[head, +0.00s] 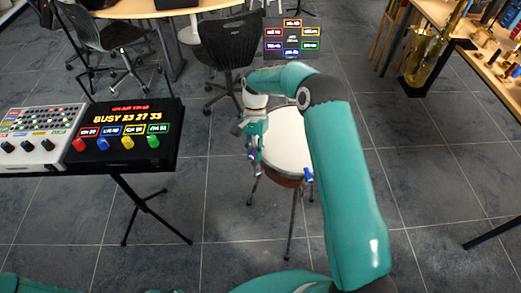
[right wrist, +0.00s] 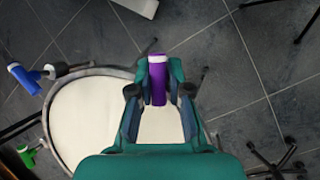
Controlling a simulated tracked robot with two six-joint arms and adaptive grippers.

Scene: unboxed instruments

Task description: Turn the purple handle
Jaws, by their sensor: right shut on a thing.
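The purple handle (right wrist: 157,82) stands between the two fingers of my right gripper (right wrist: 158,90) in the right wrist view, and the fingers are shut on it. In the head view the right gripper (head: 255,160) is at the left rim of a round drum-like thing with a white top (head: 285,138), and only a little of the purple handle shows there. The drum (right wrist: 88,118) also shows in the right wrist view, partly hidden by my gripper. A blue handle (head: 308,174) and a green handle (right wrist: 27,156) are on its rim. My left gripper is not in view.
A black panel with lit labels and coloured knobs (head: 125,135) and a grey console (head: 38,135) stand at the left. A black chair (head: 230,45) and a lit screen (head: 291,40) are behind the drum. A wooden bench (head: 480,60) is at the right. Tiled floor is open between them.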

